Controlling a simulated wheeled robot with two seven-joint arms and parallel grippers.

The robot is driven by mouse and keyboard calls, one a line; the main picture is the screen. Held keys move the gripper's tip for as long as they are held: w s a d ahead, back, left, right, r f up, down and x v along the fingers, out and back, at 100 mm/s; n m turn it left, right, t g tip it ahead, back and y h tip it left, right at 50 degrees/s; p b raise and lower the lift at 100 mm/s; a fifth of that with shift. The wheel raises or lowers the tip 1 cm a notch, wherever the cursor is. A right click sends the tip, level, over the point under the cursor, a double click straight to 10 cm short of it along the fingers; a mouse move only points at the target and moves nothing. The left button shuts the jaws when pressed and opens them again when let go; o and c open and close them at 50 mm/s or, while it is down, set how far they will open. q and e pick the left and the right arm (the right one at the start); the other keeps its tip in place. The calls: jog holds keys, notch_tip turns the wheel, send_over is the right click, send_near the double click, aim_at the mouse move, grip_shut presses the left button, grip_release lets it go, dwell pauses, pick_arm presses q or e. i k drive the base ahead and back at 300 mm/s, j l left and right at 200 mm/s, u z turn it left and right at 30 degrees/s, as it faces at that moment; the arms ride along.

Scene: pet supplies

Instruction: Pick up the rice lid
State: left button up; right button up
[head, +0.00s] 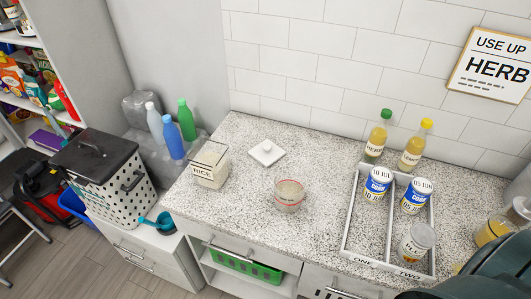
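The rice lid (267,153) is a white square lid with a small knob on top. It lies flat on the speckled counter, apart from other things. The rice container (210,171), a box marked RICE, stands to its left near the counter's left edge; its top looks open. A clear cup (289,196) with a red line and pale contents stands in front and to the right of the lid. Neither of my grippers shows in the head view. Dark rounded parts at the lower right corner seem to be my own arm.
A divided white tray (387,262) on the right holds two blue-and-white cans and a jar. Two oil bottles (376,138) stand behind it. Another jar (500,225) stands at the far right. The speckled counter (320,155) is clear around the lid.

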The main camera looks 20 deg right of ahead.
aim_at(267, 153)
jog(key=j+z, duration=0.1)
jog(key=z, duration=0.45)
jog(key=j+z, duration=0.4)
jog(key=j, duration=0.15)
jog(key=j+z, duration=0.4)
jog(key=k+j, duration=0.1)
jog(key=j, duration=0.4)
jog(key=j+z, duration=0.1)
jog(key=j, duration=0.4)
jog(key=k+j, duration=0.15)
jog(key=j, duration=0.35)
jog(key=k+j+z, duration=0.1)
jog(key=j, duration=0.4)
